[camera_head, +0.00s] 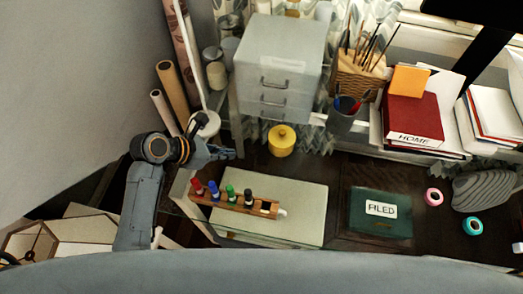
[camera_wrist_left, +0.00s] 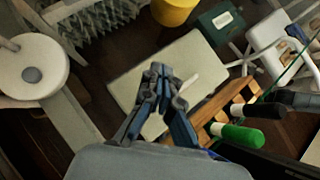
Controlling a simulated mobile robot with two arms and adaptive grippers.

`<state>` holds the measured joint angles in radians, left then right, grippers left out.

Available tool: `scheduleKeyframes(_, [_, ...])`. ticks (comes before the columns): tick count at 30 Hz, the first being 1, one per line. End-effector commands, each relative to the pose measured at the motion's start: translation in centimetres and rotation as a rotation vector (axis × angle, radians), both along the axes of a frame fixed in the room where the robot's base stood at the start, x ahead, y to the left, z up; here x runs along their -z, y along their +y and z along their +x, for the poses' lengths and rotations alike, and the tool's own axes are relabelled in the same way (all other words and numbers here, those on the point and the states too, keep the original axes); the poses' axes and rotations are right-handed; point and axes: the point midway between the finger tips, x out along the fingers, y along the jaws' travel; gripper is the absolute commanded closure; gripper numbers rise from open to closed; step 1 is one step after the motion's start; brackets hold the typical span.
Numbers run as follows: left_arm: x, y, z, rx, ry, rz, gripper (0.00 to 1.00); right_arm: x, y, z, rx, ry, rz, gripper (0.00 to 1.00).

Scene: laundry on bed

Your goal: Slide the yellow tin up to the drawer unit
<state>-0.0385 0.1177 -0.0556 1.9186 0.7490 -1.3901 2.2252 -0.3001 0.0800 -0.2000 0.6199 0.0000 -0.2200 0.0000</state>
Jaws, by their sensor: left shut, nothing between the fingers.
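The yellow tin (camera_head: 282,142), round with a small knob on its lid, stands upright on the dark desk just in front of the white drawer unit (camera_head: 275,62). From this angle I cannot tell whether the two touch. My left gripper (camera_head: 230,154) is shut and empty, to the left of the tin and apart from it, near the desk's left side. In the left wrist view the yellow tin (camera_wrist_left: 172,10) is cut by the top edge, beyond my shut fingers (camera_wrist_left: 160,72). My right gripper is not in view.
A wooden rack of markers (camera_head: 235,204) lies on a pale flat box (camera_head: 300,205) in front of the tin. A green FILED box (camera_head: 380,213) sits to the right. A pen cup (camera_head: 342,118) stands right of the drawer unit. A white lamp-like stand (camera_head: 204,125) is near my gripper.

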Motion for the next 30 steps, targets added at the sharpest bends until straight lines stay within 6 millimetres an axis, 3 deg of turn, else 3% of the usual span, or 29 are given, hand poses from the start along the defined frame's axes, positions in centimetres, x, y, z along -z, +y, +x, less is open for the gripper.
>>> scheduleKeyframes(5, [1.4, -1.4, 0.7, 0.001, 0.002, -0.001, 1.0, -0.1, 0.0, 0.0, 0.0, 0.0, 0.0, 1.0])
scheduleKeyframes(16, [6.9, -6.1, 3.4, 0.002, 0.002, 0.0, 1.0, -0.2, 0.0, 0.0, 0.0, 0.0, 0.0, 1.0])
scheduleKeyframes(24, [6.8, -9.0, 5.1, 0.001, 0.0, 0.001, 1.0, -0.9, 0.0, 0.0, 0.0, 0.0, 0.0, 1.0])
scheduleKeyframes(30, [6.8, -9.5, 5.4, 0.0, -0.001, 0.002, 1.0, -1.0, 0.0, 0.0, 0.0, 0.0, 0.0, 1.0])
